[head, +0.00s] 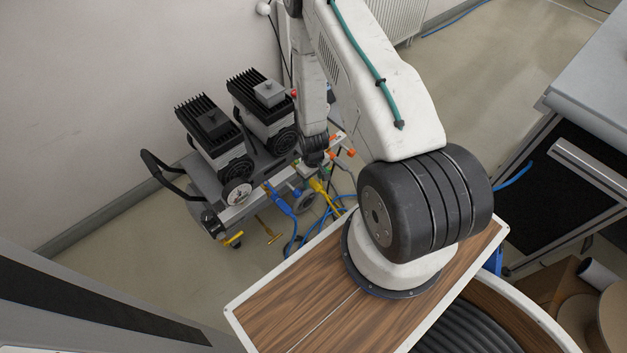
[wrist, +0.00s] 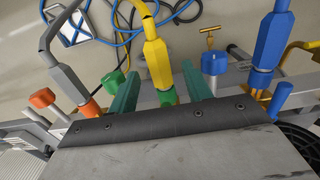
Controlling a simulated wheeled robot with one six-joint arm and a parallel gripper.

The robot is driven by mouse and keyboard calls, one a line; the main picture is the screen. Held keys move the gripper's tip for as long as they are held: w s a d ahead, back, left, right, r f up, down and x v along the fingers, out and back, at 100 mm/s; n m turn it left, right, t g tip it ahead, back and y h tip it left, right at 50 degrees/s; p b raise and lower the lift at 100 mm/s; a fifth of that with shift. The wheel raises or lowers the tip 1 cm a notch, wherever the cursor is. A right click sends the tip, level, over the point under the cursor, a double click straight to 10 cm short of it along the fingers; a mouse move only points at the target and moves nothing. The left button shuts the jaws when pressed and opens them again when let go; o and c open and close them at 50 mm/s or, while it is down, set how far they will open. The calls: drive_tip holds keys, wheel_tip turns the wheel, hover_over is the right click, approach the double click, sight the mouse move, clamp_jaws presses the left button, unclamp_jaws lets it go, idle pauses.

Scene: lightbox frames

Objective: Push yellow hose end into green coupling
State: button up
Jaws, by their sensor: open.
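The yellow hose end (wrist: 158,66) stands between the two teal fingers of my gripper (wrist: 160,72) in the wrist view. The fingers are open, one on each side, with gaps beside the hose end. A small green part, apparently the green coupling (wrist: 183,98), shows at the foot of the yellow hose end beside the right finger. The gripper body hides most of it, so I cannot tell whether the hose end is seated. In the head view the yellow hose (head: 318,187) shows beside the cart, below my arm's end.
A blue hose end (wrist: 267,50) is to the right and a grey one (wrist: 68,82) to the left. Green (wrist: 112,82), orange (wrist: 41,98) and blue (wrist: 215,63) knobs stand close by. Two finned pumps (head: 212,130) sit on the cart. Loose hoses lie on the floor.

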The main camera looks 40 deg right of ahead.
wheel_tip(320, 180, up, 6)
drive_tip(key=shift+r, duration=0.1)
idle(0.7)
drive_tip(key=s+a+r+m+g+y, duration=0.1)
drive_tip(key=s+a+r+g, duration=0.15)
drive_tip(key=s, duration=0.25)
drive_tip(key=s+a+r+m+g, duration=0.1)
drive_tip(key=s+a+r, duration=0.15)
drive_tip(key=r, duration=1.45)
drive_tip(key=s+a+r+g, duration=0.1)
drive_tip(key=s+a+r, duration=0.15)
drive_tip(key=r, duration=1.45)
drive_tip(key=s+a+r+t, duration=0.3)
drive_tip(key=s+r, duration=0.2)
drive_tip(key=r, duration=0.4)
drive_tip(key=s+a+r+n+t+h, duration=0.1)
drive_tip(key=s+a+r+t, duration=0.2)
drive_tip(key=r, duration=0.6)
drive_tip(key=s+a, duration=0.1)
drive_tip(key=s, duration=0.1)
drive_tip(key=shift+s+r+n, duration=0.2)
drive_tip(key=shift+s+n, duration=0.1)
